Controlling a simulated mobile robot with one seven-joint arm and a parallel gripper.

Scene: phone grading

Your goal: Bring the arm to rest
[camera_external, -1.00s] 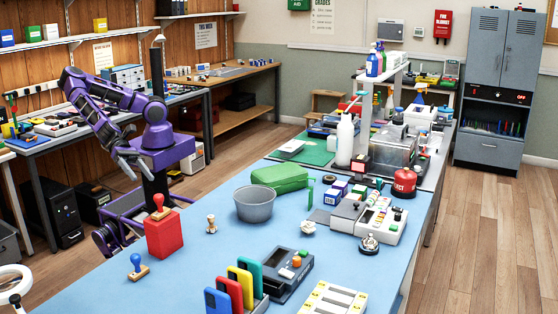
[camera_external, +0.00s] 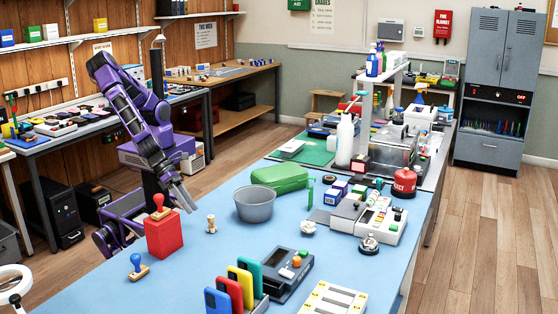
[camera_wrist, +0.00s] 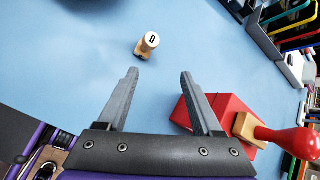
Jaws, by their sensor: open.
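My gripper (camera_external: 191,203) hangs from my purple arm at the left edge of the blue table (camera_external: 215,285), pointing down and to the right. In the wrist view its two grey fingers (camera_wrist: 158,72) are apart with nothing between them.
A grey bucket (camera_external: 255,206) and a green case (camera_external: 280,177) stand further along the table. A blue-handled stamp (camera_external: 138,267) and coloured phones in a rack (camera_external: 240,283) are at the front. The table's front left is mostly clear.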

